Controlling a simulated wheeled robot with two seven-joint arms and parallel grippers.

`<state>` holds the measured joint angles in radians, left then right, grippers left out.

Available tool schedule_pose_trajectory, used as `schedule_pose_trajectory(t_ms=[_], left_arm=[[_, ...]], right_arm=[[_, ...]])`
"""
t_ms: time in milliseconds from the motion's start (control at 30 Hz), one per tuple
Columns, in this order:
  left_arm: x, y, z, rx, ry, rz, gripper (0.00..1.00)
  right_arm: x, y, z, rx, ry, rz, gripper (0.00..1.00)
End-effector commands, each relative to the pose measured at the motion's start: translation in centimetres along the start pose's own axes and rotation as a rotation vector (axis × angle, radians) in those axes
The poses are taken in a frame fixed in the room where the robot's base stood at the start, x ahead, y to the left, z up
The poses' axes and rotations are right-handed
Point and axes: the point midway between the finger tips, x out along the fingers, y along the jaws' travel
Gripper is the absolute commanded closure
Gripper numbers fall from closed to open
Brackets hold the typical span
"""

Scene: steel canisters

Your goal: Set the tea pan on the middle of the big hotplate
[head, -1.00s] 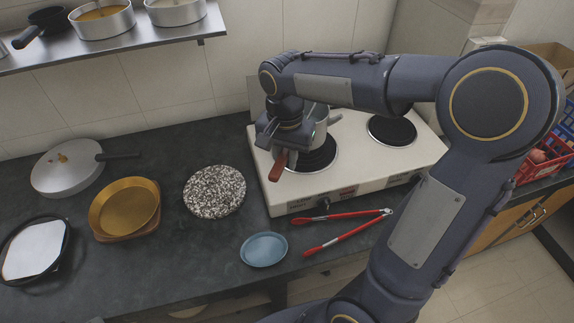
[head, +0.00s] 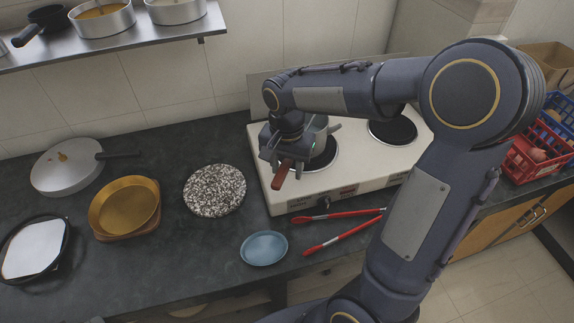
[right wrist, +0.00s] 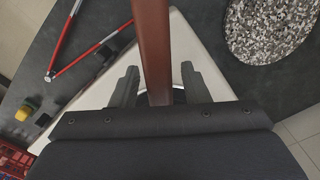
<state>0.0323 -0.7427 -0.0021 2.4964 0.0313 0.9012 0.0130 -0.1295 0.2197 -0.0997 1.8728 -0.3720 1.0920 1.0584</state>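The tea pan (head: 318,129) is a small steel pan with a red-brown handle (head: 283,175), mostly hidden behind my right gripper. It is at the left hotplate (head: 325,157), which looks the larger one; the plate's dark front and right part shows beside it. I cannot tell whether the pan is centred or fully resting there. My right gripper (head: 284,160) is around the handle. In the right wrist view its fingers (right wrist: 160,85) are spread, with the handle (right wrist: 153,45) between them and a gap on each side. My left gripper is out of view.
The right hotplate (head: 393,131) is bare. Red tongs (head: 345,232) and a blue dish (head: 264,248) lie in front of the white cooker (head: 366,165). A speckled round board (head: 214,191) lies to its left, then a gold pan (head: 126,208). Red and blue baskets (head: 535,160) stand at right.

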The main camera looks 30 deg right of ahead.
Motion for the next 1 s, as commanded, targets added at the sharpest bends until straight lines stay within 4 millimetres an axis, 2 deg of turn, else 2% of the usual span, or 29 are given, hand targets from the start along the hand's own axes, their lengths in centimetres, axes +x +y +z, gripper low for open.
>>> schedule_pose_trajectory(t_ms=[267,367,700,833,1000], left_arm=[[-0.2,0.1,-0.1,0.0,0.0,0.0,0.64],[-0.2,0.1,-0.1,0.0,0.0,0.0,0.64],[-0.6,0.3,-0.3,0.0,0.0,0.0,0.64],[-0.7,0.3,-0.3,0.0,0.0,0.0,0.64],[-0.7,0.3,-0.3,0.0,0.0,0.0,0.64]], right_arm=[[-0.8,-0.1,0.0,0.0,0.002,-0.002,0.58],[-2.2,-0.1,-0.1,0.001,0.003,-0.004,0.58],[-9.4,-0.1,-0.1,0.0,0.003,-0.004,0.58],[-11.2,-0.1,0.0,0.0,0.001,-0.002,0.58],[-12.2,0.5,0.3,-0.019,-0.003,-0.019,0.58]])
